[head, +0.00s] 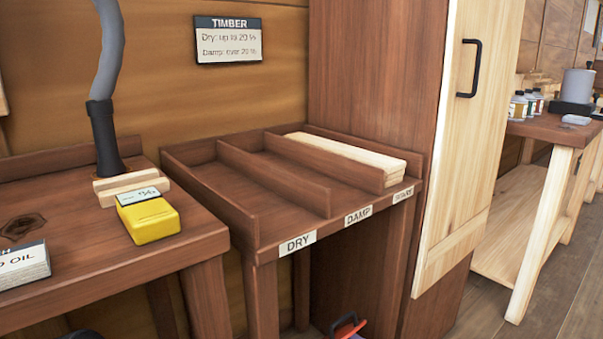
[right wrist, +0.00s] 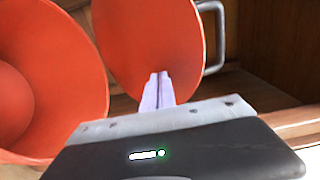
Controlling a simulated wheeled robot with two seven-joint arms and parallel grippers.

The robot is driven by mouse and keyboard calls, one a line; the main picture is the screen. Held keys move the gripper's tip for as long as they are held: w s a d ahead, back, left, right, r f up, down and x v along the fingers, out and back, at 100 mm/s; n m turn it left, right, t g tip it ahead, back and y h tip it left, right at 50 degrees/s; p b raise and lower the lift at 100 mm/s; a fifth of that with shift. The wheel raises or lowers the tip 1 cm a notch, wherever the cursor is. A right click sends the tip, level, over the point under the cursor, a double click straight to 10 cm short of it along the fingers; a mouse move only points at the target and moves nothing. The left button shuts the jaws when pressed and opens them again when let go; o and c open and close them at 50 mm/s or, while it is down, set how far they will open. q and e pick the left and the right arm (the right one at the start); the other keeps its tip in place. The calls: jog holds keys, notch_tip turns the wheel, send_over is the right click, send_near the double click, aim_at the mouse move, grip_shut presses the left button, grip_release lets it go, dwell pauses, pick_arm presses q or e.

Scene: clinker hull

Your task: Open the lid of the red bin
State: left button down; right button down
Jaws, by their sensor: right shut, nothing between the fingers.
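The red bin (right wrist: 25,95) shows at the left of the right wrist view, with its round opening uncovered and its inside visible. Its red lid (right wrist: 150,35) stands tilted up beside the opening, with a grey handle (right wrist: 213,38) on its far side. My right gripper (right wrist: 158,78) is shut and empty; its pale fingertips overlap the lid's inner face, and I cannot tell whether they touch it. In the head view only a bit of the red lid (head: 344,327) and its dark handle shows at the bottom edge; the bin's body is hidden there. My left gripper is not seen.
A timber rack (head: 240,205) with sloping compartments stands above the lid; boards (head: 345,157) lie in its right one. A workbench (head: 90,235) with a yellow meter (head: 148,215) is at left. A tall cabinet (head: 375,90) with a pale door stands right of the rack.

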aim_at(350, 328)
jog(key=shift+w+a+r, duration=0.65)
jog(key=shift+w, duration=0.1)
jog(key=shift+w+a+r, duration=0.8)
jog(key=shift+w+a, duration=0.05)
jog(key=shift+w, duration=0.1)
jog(key=shift+w+a+r+b, duration=0.15)
jog(key=shift+w+a+r, duration=0.2)
jog(key=shift+w, duration=0.2)
jog(key=shift+w+a+r+b, duration=0.15)
jog(key=shift+w+a+r, duration=0.1)
jog(key=shift+w+a, duration=0.2)
jog(key=shift+w, duration=0.15)
